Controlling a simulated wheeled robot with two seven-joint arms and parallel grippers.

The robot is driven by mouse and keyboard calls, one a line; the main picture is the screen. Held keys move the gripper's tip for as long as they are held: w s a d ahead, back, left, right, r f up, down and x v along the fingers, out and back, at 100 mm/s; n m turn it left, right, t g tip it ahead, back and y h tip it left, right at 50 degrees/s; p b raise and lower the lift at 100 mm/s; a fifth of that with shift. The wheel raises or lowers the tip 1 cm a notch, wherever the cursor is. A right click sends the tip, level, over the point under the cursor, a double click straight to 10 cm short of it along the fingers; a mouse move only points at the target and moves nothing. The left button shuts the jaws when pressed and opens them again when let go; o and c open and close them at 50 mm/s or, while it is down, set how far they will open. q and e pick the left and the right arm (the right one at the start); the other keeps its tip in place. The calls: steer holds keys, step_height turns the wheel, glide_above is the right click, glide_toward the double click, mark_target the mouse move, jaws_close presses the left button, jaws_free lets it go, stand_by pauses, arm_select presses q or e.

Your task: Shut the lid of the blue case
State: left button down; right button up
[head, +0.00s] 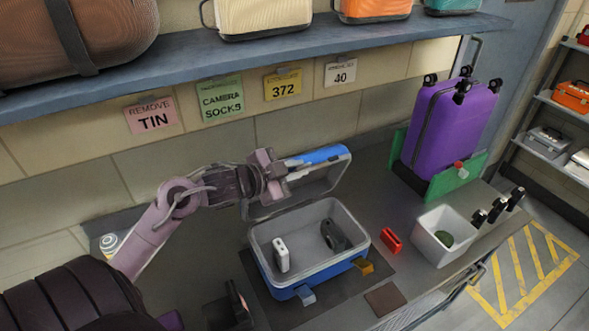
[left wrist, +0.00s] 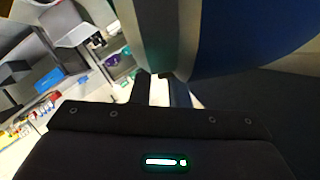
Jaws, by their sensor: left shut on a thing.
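The blue case (head: 262,268) stands open on the counter, with a grey lining. Its lid (head: 325,156) is raised at the back, blue outside and grey inside. A white item (head: 281,254) and a dark item (head: 333,235) lie inside the case. In the left wrist view the lid (left wrist: 235,35) fills the upper right, close to my fingers (left wrist: 160,92). Part of the lid is hidden behind my gripper. My right gripper does not show.
A red block (head: 391,240), a white bin (head: 443,237) with a green item, and a brown square (head: 386,299) are to the right. A purple suitcase (head: 450,125) stands at the back right. A shelf (head: 250,48) with cases runs above.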

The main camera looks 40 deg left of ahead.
arm_select(q)
steer(key=c, duration=1.5)
jaws_free()
steer(key=shift+c, duration=0.2)
steer(key=b+v, duration=0.1)
steer(key=v, duration=0.7)
steer(key=shift+w, duration=0.15)
